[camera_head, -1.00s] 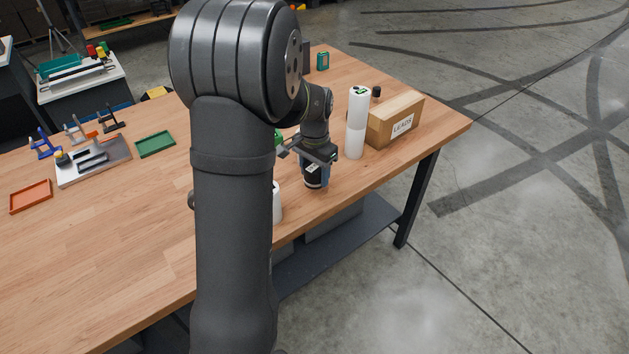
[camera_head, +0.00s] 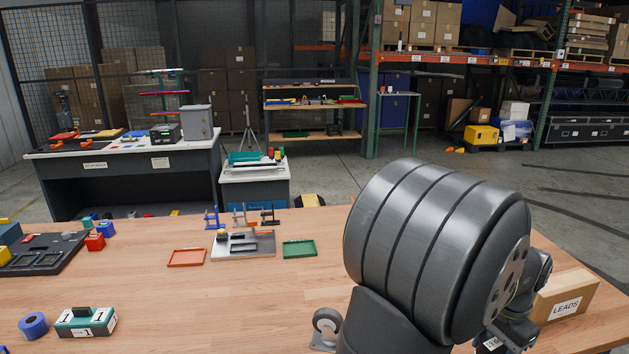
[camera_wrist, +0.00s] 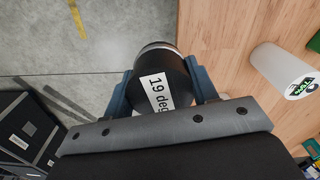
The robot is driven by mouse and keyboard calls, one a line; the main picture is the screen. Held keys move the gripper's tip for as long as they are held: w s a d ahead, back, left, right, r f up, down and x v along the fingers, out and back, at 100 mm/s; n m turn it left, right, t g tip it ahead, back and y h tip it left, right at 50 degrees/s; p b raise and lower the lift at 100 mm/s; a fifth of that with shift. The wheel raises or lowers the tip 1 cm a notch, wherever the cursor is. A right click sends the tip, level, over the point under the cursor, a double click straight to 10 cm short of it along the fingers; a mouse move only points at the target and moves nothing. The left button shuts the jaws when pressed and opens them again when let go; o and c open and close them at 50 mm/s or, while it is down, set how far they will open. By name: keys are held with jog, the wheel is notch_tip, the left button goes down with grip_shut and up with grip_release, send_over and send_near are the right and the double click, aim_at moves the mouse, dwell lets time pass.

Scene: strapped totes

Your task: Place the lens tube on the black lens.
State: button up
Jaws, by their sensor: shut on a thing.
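The lens tube (camera_wrist: 152,80) is a black cylinder with a white "19 deg" label, seen in the wrist view. My gripper (camera_wrist: 161,86) is shut on it, with a blue-grey finger on each side. The tube shows against the floor and the table's edge; its height cannot be told. In the head view, my arm covers most of the gripper, and only a piece of the white label (camera_head: 493,344) shows at the lower right, left of the LEADS box. I cannot pick out the black lens in either current view.
A cardboard LEADS box (camera_head: 568,299) stands at the table's right. A grey fixture tray (camera_head: 257,250) lies between an orange tray (camera_head: 187,258) and a green tray (camera_head: 300,249).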

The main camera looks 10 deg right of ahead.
jog(key=w+a+f+n, duration=0.1)
jog(key=w+a+n, duration=0.2)
jog(key=w+a, duration=0.6)
jog(key=w+a+f+n, duration=0.1)
jog(key=w+a+n, duration=0.35)
jog(key=w, duration=0.75)
jog(key=w+a+f+n, duration=0.1)
jog(key=w+a, duration=0.3)
jog(key=a, duration=0.6)
jog(key=w+a+n, duration=0.2)
jog(key=w+a, duration=0.1)
jog(key=a, duration=0.6)
jog(key=w+a+f+n, duration=0.1)
jog(key=w+a, duration=0.3)
jog(key=a, duration=0.6)
jog(key=w+d+r+n, duration=0.4)
jog(key=w+d, duration=0.3)
jog(key=w, duration=0.1)
jog(key=w+a+f, duration=0.1)
jog(key=a+f, duration=0.1)
jog(key=a, duration=0.1)
jog(key=w+a+f, duration=0.2)
jog(key=a, duration=0.2)
jog(key=w+a+f, duration=0.2)
jog(key=a, duration=0.1)
jog(key=shift+w+a+f, duration=0.15)
jog(key=shift+f, duration=0.15)
jog(key=shift+a+f, duration=0.1)
jog(key=shift+f, duration=1.9)
